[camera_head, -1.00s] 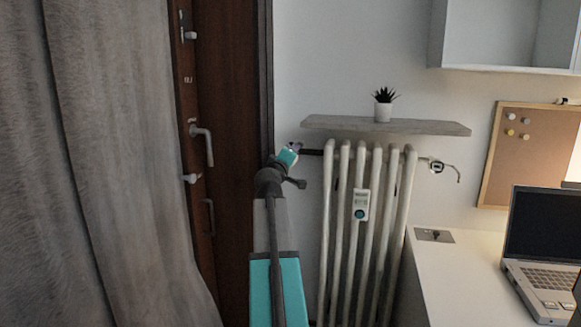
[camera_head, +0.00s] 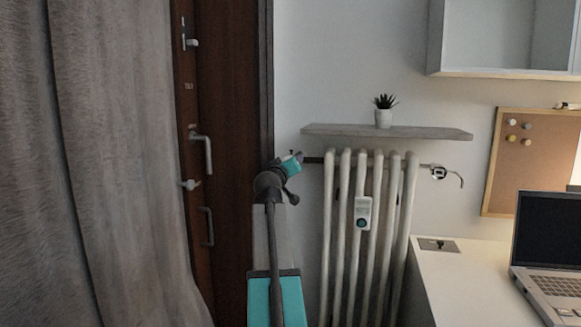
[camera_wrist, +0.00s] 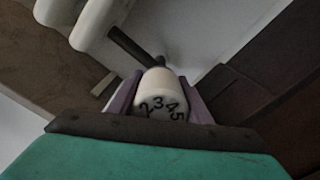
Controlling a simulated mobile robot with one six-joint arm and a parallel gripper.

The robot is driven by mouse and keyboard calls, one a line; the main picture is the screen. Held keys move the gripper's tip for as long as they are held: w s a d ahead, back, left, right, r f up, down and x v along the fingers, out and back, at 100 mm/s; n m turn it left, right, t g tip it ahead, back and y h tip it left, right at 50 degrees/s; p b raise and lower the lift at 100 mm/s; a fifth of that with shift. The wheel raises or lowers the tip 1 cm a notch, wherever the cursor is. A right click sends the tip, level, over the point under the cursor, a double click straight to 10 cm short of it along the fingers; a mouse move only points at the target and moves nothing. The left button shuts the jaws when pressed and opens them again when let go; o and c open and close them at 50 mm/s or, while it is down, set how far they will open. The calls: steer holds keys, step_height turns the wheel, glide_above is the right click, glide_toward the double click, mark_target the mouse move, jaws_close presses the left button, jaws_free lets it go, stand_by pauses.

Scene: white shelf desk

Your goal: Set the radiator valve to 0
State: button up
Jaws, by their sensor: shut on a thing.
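The radiator valve (camera_wrist: 158,98) is a white knob with black numbers in the wrist view. The numbers 2, 3, 4 and 5 show on its visible face; 0 is not in sight. My gripper (camera_wrist: 160,100) is shut on the knob, with one purple finger on each side. In the head view my gripper (camera_head: 296,160) is at the left end of the radiator pipe and hides the knob. The white ribbed radiator (camera_head: 345,230) stands to its right, and the dark pipe (camera_wrist: 130,45) runs from the knob to it.
A grey shelf (camera_head: 345,131) with a potted plant (camera_head: 383,112) hangs above the radiator. A dark wooden door (camera_head: 232,120) and grey curtain (camera_head: 110,150) are at the left. A white desk (camera_head: 440,280) with a laptop (camera_head: 550,250) is at the right.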

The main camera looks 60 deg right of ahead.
steer(key=shift+f, duration=0.1)
steer(key=o, duration=1.1)
steer(key=shift+c, duration=0.2)
steer(key=shift+s+a, duration=0.1)
steer(key=shift+a, duration=0.05)
steer(key=p+v, duration=0.2)
steer(key=v, duration=1.1)
steer(key=shift+a, duration=0.2)
